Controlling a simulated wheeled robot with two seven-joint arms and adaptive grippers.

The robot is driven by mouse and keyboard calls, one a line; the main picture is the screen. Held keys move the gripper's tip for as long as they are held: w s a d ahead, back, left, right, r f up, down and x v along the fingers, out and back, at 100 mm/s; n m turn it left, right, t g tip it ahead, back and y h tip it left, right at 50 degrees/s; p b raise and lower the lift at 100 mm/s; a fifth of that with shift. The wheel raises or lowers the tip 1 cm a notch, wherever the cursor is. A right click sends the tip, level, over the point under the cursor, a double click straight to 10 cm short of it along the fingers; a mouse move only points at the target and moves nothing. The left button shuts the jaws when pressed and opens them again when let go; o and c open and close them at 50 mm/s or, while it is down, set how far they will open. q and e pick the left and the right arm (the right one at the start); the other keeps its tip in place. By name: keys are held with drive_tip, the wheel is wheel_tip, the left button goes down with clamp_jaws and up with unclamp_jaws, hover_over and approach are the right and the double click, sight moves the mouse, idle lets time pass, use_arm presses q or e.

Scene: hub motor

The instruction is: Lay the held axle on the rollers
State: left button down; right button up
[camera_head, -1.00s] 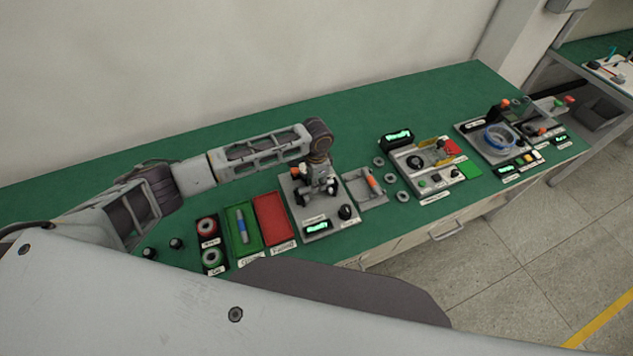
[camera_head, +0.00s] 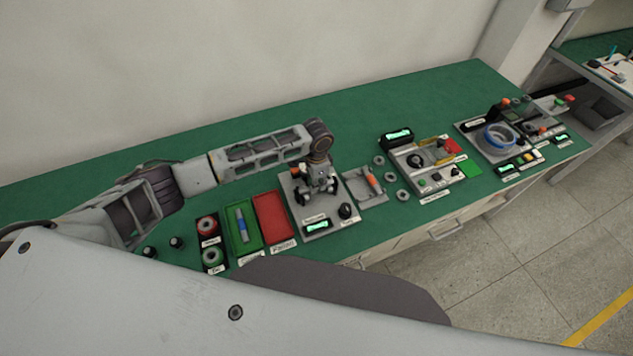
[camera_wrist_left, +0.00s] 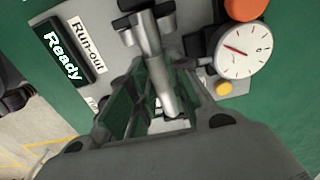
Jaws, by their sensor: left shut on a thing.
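My left gripper (camera_head: 317,186) is over the grey run-out station (camera_head: 333,218), pointing down. In the left wrist view, my left gripper (camera_wrist_left: 160,100) is shut on the axle (camera_wrist_left: 155,65), a grey metal cylinder with a stepped end. The axle extends from between the fingers towards the dark rollers (camera_wrist_left: 129,8) at the top of the view. The gripper hides part of the axle, and I cannot tell whether it touches the rollers. My right gripper is not in view.
A dial gauge (camera_wrist_left: 243,50) stands close to the right of the axle, with an orange part above it. The "Ready" display (camera_wrist_left: 62,55) is on the left. A red tray (camera_head: 273,218) and green tray (camera_head: 242,230) lie left of the station; a grey fixture (camera_head: 366,187) lies right.

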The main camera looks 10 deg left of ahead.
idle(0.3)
use_arm(q)
drive_tip(key=c, duration=1.3)
unclamp_jaws()
drive_tip(key=shift+o, duration=0.6)
drive_tip(key=o, duration=0.3)
drive_tip(key=shift+r, duration=0.15)
drive_tip(key=shift+r+p, duration=0.6)
drive_tip(key=shift+r, duration=2.75)
